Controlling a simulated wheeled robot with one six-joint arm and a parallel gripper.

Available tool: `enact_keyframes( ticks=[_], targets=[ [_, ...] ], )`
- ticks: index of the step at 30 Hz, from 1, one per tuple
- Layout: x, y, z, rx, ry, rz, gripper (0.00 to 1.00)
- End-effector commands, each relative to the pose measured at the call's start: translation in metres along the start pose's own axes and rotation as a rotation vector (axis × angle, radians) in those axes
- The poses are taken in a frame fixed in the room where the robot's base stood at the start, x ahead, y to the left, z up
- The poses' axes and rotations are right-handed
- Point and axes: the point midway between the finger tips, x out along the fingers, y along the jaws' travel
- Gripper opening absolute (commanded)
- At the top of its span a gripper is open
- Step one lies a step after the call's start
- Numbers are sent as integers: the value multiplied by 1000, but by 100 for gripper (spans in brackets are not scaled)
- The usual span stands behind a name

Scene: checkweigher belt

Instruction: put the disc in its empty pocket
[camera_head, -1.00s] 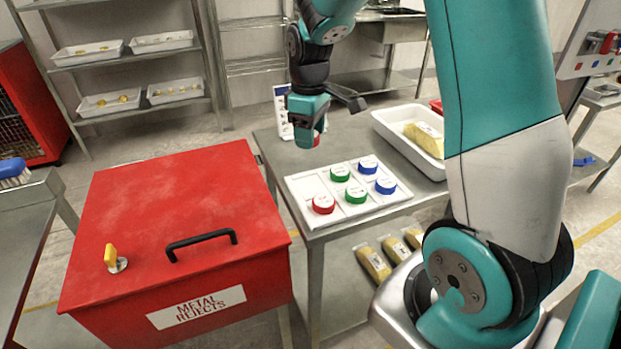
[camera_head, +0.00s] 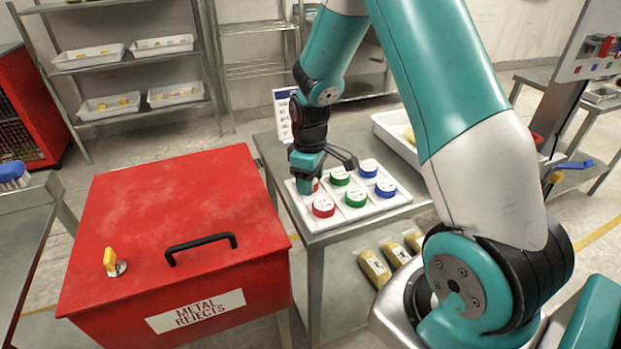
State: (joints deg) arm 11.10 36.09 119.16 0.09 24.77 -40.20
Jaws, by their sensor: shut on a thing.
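The white pocket tray (camera_head: 340,220) lies on the steel table. It holds a red disc (camera_head: 323,207) at front left, two green discs (camera_head: 340,176) in the middle column and two blue discs (camera_head: 368,168) in the right column. My gripper (camera_head: 309,180) is low over the tray's back-left pocket, shut on another red disc (camera_head: 316,185). Only a sliver of that disc shows beside the fingers. The gripper hides the pocket below, and I cannot tell whether the held disc touches the tray.
The red metal rejects box (camera_head: 180,205) stands close on the left, its black handle (camera_head: 200,246) raised. A white tub (camera_head: 385,128) with a yellow pack is behind my arm. A small sign (camera_head: 284,112) stands at the table's back. Yellow packs (camera_head: 374,268) lie on the lower shelf.

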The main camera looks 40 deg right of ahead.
Motion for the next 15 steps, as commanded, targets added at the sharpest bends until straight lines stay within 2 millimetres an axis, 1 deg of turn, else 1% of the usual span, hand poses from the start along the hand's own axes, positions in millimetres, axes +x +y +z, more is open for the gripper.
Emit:
enact_keyframes(
  ticks=[2,3,5,6,15],
  targets=[
    [3,0,0,0,0,0,25],
    [3,0,0,0,0,0,54],
    [2,0,0,0,0,0,68],
    [2,0,0,0,0,0,77],
    [0,0,0,0,0,0,77]
  ],
)
